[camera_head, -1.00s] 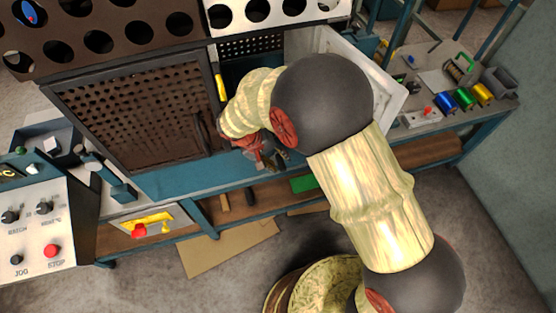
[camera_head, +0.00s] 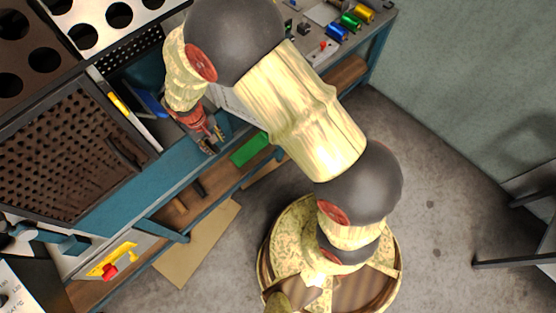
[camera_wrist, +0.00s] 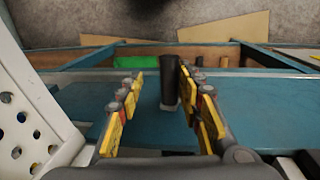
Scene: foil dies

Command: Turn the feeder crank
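In the wrist view a dark upright cylindrical handle (camera_wrist: 169,85) stands between the two yellow-padded fingers of my gripper (camera_wrist: 160,78). It looks like a crank grip, but its link to the feeder is hidden. The fingers are apart, with a clear gap at the left finger; the right finger is very close to the handle, and I cannot tell if it touches. In the head view my gripper (camera_head: 212,139) is at the blue bench's front edge, where the handle cannot be made out.
A perforated brown panel (camera_head: 62,155) stands left of my gripper. A white perforated wall (camera_wrist: 30,115) is close on the left in the wrist view. A green block (camera_head: 249,149) lies on the lower shelf. Colored spools (camera_head: 350,20) sit on the right-hand bench.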

